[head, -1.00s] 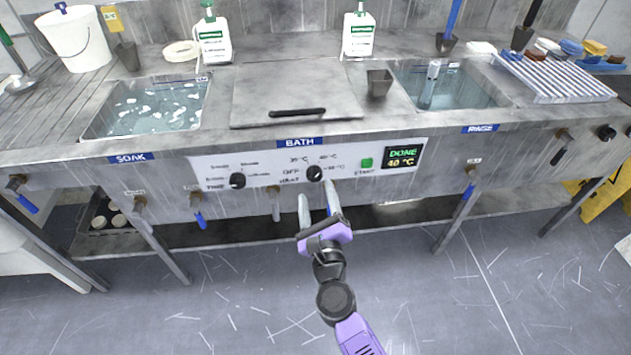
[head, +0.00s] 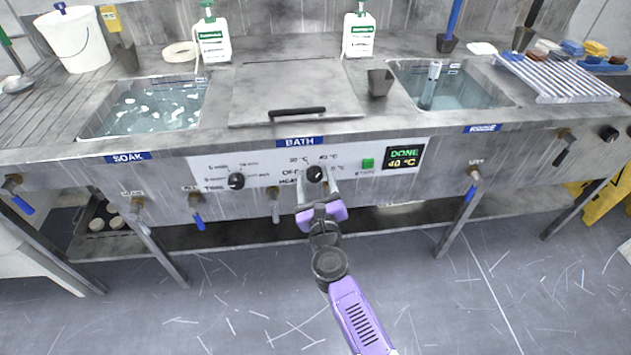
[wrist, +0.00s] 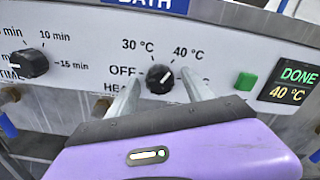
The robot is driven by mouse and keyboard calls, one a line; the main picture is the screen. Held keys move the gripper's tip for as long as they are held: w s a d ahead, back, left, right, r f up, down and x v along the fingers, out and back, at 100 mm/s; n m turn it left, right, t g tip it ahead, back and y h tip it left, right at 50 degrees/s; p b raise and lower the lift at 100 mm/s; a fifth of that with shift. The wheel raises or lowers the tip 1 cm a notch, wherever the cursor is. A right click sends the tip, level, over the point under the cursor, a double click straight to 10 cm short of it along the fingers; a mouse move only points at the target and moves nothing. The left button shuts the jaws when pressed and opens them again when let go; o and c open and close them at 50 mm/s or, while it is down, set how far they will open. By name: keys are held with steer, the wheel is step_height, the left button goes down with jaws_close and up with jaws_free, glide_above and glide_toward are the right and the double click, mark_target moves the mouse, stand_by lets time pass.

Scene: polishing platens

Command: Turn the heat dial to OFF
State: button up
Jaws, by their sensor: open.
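The heat dial (head: 316,174) is a round black knob on the white BATH panel (head: 265,178). In the wrist view the heat dial (wrist: 160,79) has a short white mark that seems to point right and up, not at the OFF label (wrist: 122,70) on its left. Labels for 30 °C and 40 °C stand above it; a label to its right is partly hidden by a finger. My gripper (head: 318,187) is open in front of the panel. In the wrist view its fingers (wrist: 161,84) stand either side of the dial; whether they touch it I cannot tell.
The black time dial (wrist: 29,64) is on the left of the panel. A green button (wrist: 246,81) and a display (wrist: 297,83) reading DONE 40 °C are on the right. A tap (head: 274,204) with a handle hangs below the panel.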

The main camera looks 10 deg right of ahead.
jaws_close()
steer(key=shift+n, duration=0.5)
steer(key=n+p, duration=0.2)
steer(key=n, duration=0.3)
steer(key=shift+r+n+p, duration=0.1)
steer(key=shift+n+p, duration=0.3)
steer(key=n+p, duration=0.2)
steer(key=n, duration=0.3)
steer(key=n+p, duration=0.2)
steer(key=n, duration=0.4)
steer(key=shift+n, duration=0.3)
steer(key=n+p, duration=0.1)
steer(key=n, duration=0.4)
steer(key=shift+n+p, duration=0.3)
